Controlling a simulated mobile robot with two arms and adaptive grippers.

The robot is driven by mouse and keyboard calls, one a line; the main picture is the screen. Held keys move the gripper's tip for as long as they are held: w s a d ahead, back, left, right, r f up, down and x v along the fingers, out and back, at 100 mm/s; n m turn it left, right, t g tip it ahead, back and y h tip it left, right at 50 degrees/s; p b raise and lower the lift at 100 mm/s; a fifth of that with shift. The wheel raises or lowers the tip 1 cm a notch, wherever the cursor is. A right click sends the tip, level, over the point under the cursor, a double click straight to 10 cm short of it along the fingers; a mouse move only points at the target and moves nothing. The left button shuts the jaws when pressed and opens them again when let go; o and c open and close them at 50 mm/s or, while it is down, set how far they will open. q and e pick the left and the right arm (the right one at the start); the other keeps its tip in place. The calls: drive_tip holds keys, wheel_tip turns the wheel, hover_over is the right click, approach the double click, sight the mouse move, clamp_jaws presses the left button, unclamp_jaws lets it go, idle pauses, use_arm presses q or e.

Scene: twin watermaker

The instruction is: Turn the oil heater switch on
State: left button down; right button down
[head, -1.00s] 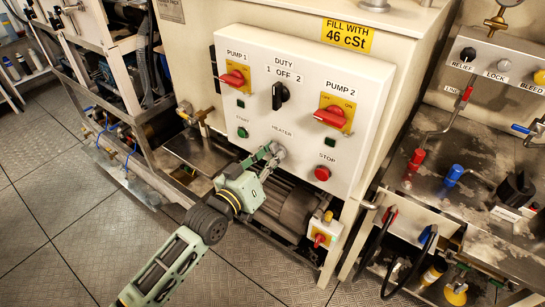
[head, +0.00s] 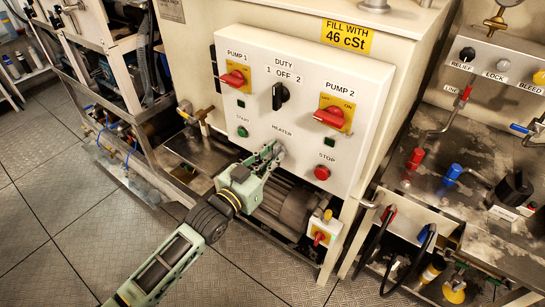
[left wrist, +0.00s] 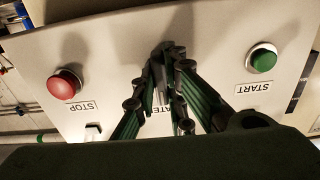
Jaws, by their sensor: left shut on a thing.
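The white control panel (head: 308,103) carries the HEATER label (head: 282,132) low in its middle. The heater switch (head: 280,150) is just under that label, mostly hidden by my fingers. My left gripper (head: 273,152) is shut on the switch, coming in from the lower left. In the left wrist view, the panel appears upside down and the two green-and-black fingers (left wrist: 168,58) meet over the switch, partly covering the HEATER lettering. The switch's exact angle cannot be told. My right gripper is not in view.
The green START button (head: 242,131) is left of the switch, and the red STOP button (head: 322,173) is right of it. Red PUMP 1 (head: 233,78) and PUMP 2 (head: 333,117) switches and the black DUTY knob (head: 280,96) are above. A motor (head: 290,205) is below.

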use_arm(q)
drive_tip(key=shift+f, duration=0.1)
drive_tip(key=c, duration=1.8)
unclamp_jaws()
drive_tip(key=v, duration=1.2)
